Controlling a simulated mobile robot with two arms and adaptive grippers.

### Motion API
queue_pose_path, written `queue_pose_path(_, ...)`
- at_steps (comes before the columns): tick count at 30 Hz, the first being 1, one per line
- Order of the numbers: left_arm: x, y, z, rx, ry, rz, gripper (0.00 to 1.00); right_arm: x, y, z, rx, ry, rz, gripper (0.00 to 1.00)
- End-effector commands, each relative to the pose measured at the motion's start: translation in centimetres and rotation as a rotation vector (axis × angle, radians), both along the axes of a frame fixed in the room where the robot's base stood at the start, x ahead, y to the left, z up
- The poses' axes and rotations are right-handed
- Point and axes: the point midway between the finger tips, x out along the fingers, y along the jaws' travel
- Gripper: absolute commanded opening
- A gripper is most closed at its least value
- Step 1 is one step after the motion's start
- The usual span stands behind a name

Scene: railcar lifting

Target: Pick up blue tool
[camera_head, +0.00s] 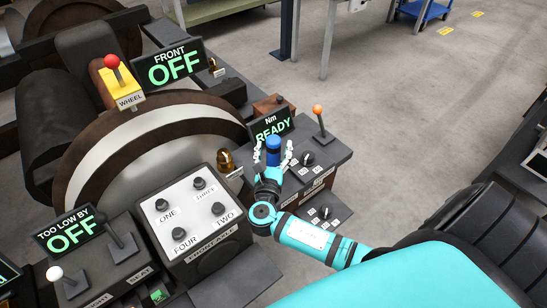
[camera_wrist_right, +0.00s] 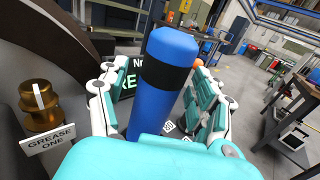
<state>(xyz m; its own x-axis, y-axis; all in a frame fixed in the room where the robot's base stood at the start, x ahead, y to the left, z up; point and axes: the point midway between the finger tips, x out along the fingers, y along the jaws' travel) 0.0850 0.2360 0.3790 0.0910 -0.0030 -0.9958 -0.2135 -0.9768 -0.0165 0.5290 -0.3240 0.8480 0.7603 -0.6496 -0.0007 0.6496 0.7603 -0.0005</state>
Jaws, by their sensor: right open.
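The blue tool (camera_head: 273,146) is an upright blue cylinder with a black band, near the front of the console below the READY display. My right gripper (camera_head: 273,156) is open around it, with one finger on each side. In the right wrist view the blue tool (camera_wrist_right: 158,85) stands between the spread fingers of my right gripper (camera_wrist_right: 155,105); its lower end is hidden by the gripper's palm. I cannot tell whether the fingers touch it. My left gripper is not in view.
An orange-knobbed lever (camera_head: 319,122) stands right of the blue tool. A brass grease knob (camera_head: 225,160) is to the left, with its GREASE ONE label (camera_wrist_right: 52,136). The FRONT AXLE button box (camera_head: 195,215) is lower left. Open floor (camera_head: 400,120) lies beyond the console.

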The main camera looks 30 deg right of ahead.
Motion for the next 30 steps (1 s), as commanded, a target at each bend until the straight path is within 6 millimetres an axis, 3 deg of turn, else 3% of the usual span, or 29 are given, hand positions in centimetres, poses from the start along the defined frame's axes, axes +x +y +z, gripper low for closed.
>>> queue_pose_path(2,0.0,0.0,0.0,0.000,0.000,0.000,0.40,0.0,0.0,0.0,0.000,0.000,0.000,0.62)
queue_pose_path(16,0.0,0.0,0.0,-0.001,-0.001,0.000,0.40,0.0,0.1,0.0,0.000,0.000,0.000,0.01)
queue_pose_path(25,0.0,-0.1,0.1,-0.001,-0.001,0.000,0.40,0.0,0.0,0.5,0.000,-0.004,0.000,0.00)
queue_pose_path(30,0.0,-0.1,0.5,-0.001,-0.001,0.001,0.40,0.0,0.1,3.0,0.001,-0.008,0.001,0.00)
